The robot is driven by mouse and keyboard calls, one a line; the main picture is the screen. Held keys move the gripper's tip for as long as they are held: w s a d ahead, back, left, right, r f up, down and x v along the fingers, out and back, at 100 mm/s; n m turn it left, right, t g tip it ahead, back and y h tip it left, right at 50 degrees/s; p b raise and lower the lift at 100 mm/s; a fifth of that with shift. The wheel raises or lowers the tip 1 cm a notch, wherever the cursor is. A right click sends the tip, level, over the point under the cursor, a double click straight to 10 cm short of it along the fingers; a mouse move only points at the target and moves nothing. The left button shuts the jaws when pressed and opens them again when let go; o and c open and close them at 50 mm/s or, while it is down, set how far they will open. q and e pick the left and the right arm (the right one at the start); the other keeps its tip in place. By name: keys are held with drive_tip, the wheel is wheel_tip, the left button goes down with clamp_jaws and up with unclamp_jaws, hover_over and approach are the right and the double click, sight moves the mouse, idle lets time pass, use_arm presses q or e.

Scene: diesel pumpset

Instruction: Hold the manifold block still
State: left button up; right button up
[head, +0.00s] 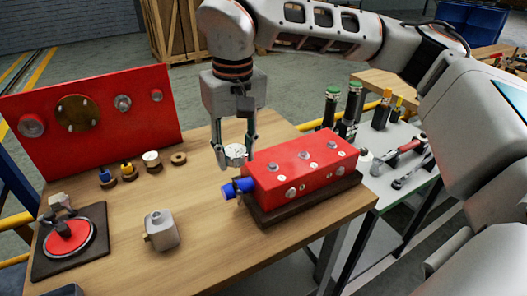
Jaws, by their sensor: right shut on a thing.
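The red manifold block (318,152) sits on a dark base (310,200) at the right side of the wooden bench, with several pale round fittings on its top and front. A blue cylindrical fitting (238,188) sticks out of its left end. My right gripper (235,160) points down just left of and behind that end. Its fingers are shut on a small round, silver-rimmed gauge (235,152) with a pale face, above the blue fitting. Whether the gauge touches the block or the fitting is hard to tell. My left gripper is not in view.
A red upright panel (95,115) stands at the back left, with several small parts in front. A grey block (161,229) sits at the front middle, and a red disc (68,236) on a dark pad at the left. A side table (400,138) with tools and bottles stands right.

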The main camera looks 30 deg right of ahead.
drive_tip(key=w+a, duration=0.2)
drive_tip(key=a, duration=1.6)
drive_tip(key=shift+w+a+f+g, duration=0.3)
drive_tip(key=shift+w+g, duration=0.1)
drive_tip(key=shift+f, duration=1.25)
